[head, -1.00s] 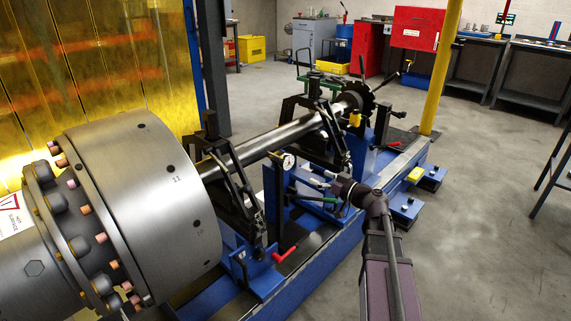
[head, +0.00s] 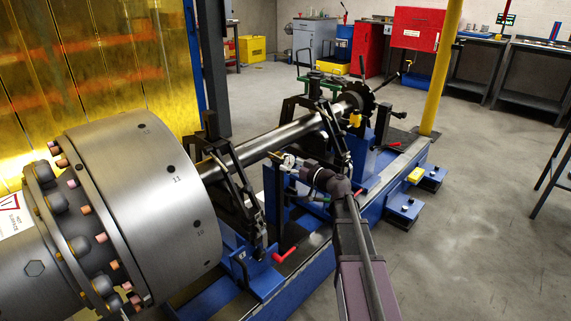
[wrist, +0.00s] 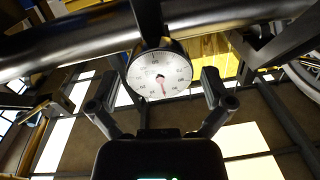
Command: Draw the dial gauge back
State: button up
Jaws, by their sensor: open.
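The dial gauge (wrist: 160,72) shows in the wrist view with its round white face towards the camera, close in front of the steel shaft (wrist: 75,42). My gripper (wrist: 160,84) is open, with one finger to the left of the gauge and one to the right. Gaps show between the fingers and the gauge, and nothing is held. In the head view my gripper (head: 286,160) is beside the shaft (head: 265,143), above the blue stand. It hides most or all of the gauge there.
The large grey rotor drum (head: 150,205) fills the left of the head view. Dark bearing supports (head: 238,195) stand left of my gripper and behind it. A red-handled lever (head: 284,255) sits low on the blue bed (head: 305,272).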

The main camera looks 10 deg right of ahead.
jog(key=shift+x, duration=0.8)
jog(key=c, duration=1.1)
jog(key=shift+v, duration=1.7)
jog(key=shift+s+a, duration=0.1)
jog(key=o, duration=1.1)
jog(key=shift+s, duration=0.1)
